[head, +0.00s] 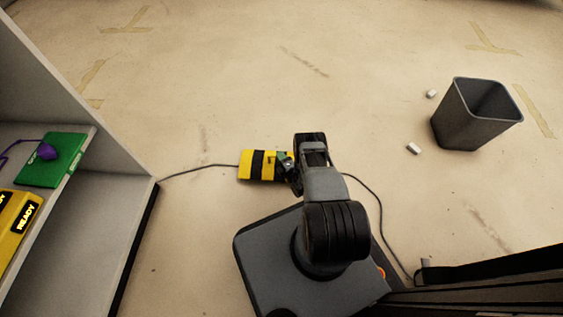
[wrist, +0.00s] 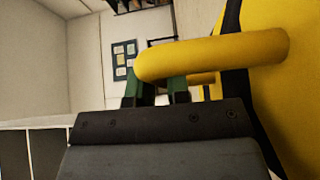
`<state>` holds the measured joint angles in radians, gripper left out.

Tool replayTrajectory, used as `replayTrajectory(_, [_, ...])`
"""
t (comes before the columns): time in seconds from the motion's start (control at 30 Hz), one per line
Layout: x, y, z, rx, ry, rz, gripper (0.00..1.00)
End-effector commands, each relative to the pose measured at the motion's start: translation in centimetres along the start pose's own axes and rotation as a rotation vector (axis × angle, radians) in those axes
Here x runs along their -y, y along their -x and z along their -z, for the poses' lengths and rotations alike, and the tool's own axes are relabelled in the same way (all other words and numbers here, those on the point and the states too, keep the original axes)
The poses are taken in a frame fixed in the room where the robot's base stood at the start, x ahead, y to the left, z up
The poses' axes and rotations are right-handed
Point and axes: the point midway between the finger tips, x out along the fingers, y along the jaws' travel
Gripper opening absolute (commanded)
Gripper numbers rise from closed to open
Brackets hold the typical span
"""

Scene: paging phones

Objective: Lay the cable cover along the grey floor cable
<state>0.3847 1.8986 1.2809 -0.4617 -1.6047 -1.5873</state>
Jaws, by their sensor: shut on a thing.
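The cable cover (head: 246,165) is yellow with a black band. It sits over the line of the grey floor cable (head: 203,168) in the head view, lying roughly along it. The cable shows to its left and again right of my arm; the stretch between is hidden by cover and arm. I cannot tell whether the cover touches the floor. My gripper (head: 284,160) is at the cover's right part. In the wrist view my gripper's green fingers (wrist: 157,90) are shut on the cover's yellow handle (wrist: 225,53), and the cover's body (wrist: 285,100) fills the right side.
A grey shelf unit (head: 110,200) stands at the left, with a green box (head: 60,165) and a yellow "READY" box (head: 15,225). A dark bin (head: 468,125) stands at the right, with small white pieces (head: 414,149) near it. The floor beyond the cover is clear.

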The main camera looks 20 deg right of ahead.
Motion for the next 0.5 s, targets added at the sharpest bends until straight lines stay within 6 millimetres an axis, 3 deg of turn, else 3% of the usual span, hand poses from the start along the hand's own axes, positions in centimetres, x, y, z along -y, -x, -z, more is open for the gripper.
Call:
replayTrajectory(0.17, [0.4, -0.1, -0.6, 0.004, 0.002, -0.006, 0.0])
replayTrajectory(0.5, [4.0, -0.2, -1.0, 0.004, 0.002, -0.005, 0.0])
